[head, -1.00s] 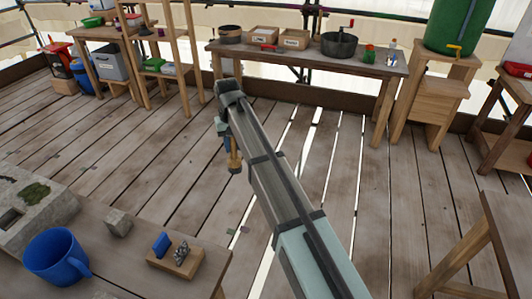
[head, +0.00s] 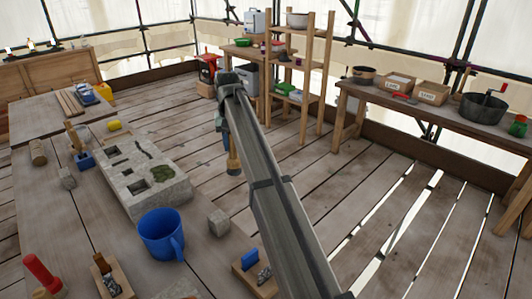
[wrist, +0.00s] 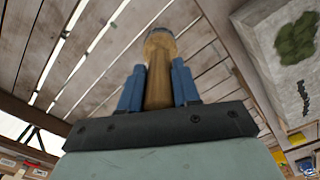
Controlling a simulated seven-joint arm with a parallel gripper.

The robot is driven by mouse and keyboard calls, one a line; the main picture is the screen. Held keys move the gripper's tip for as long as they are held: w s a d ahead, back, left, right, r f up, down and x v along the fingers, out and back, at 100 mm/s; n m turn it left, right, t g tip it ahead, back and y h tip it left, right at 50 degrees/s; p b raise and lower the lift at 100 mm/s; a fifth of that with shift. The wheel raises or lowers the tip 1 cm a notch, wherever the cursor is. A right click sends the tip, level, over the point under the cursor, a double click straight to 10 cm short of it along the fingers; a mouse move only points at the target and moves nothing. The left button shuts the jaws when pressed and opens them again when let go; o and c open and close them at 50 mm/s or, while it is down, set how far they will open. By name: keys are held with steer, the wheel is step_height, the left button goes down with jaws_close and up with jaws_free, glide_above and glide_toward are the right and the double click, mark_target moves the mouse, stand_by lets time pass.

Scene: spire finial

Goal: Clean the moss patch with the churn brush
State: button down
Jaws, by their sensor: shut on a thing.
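My gripper (wrist: 158,80) is shut on the wooden handle of the churn brush (wrist: 160,50), its blue fingers on either side. In the head view the brush (head: 233,162) hangs below the end of my arm, partly hidden by it. The moss patch (head: 162,173) is a dark green clump on top of the pale stone block (head: 150,196), near its right end. The moss also shows at the upper right of the wrist view (wrist: 297,38). The brush is right of the block and apart from the moss.
The block lies on a wooden workbench (head: 60,215) with a blue mug (head: 161,235), a small stone cube (head: 218,222) and a small wooden block with a blue piece (head: 252,272). Shelves (head: 300,75) and another bench (head: 425,110) stand behind. Open plank floor lies between.

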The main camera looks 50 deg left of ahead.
steer(key=s+a+r+n, duration=0.1)
steer(key=s+a+r, duration=0.2)
steer(key=s+a, duration=0.45)
steer(key=s+a+r+n, duration=0.1)
steer(key=s+a+r, duration=0.35)
steer(key=s, duration=0.55)
step_height(320, 180, down, 6)
steer(key=shift+s+a, duration=0.2)
steer(key=shift+a, duration=0.15)
steer(key=shift+f, duration=0.75)
steer(key=shift+a, duration=0.15)
stand_by(0.5)
